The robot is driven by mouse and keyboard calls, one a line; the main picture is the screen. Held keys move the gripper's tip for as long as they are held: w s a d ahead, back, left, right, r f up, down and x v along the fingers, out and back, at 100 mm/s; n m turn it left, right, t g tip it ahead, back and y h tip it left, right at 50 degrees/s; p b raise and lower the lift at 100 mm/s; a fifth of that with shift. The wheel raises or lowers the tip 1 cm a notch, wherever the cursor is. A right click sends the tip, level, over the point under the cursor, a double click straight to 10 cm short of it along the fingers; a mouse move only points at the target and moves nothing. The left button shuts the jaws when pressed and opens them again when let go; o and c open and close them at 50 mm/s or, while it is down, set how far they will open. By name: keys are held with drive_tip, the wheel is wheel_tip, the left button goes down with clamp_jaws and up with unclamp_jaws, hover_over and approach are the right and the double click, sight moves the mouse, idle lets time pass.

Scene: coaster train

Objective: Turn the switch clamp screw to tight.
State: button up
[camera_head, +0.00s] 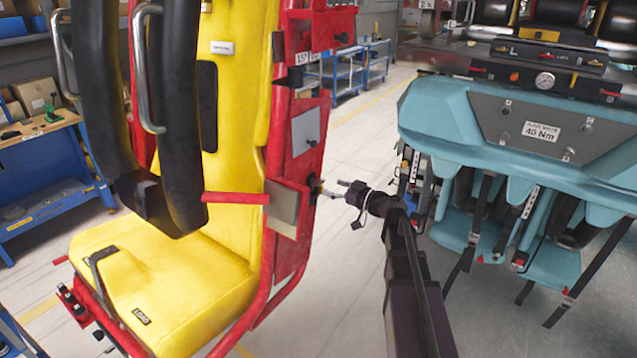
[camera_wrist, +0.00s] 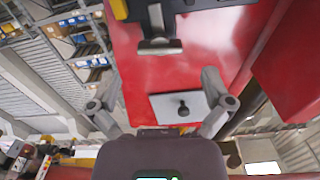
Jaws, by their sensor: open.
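A metal T-shaped bar (camera_wrist: 160,46) stands out from a red panel (camera_wrist: 135,80) at the top of the wrist view, with a yellow part beside its base. It looks like the switch clamp screw, though no label is readable. In the head view a small silver rod (camera_head: 328,193) sticks out from the red side of the yellow seat (camera_head: 238,120). My gripper (camera_head: 348,194) is just right of that rod, close to it. In the wrist view my gripper (camera_wrist: 161,76) is open, its fingers spread either side of the bar's line, with nothing held. Contact cannot be told.
A grey plate with a dark knob (camera_wrist: 183,108) sits on the red panel between my fingers' lines. A red bar (camera_head: 235,198) crosses the seat side. A teal seat unit (camera_head: 530,130) stands right.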

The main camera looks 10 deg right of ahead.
sight(322, 183)
drive_tip(key=shift+x, duration=2.5)
drive_tip(key=shift+c, duration=0.2)
drive_tip(key=c, duration=1.1)
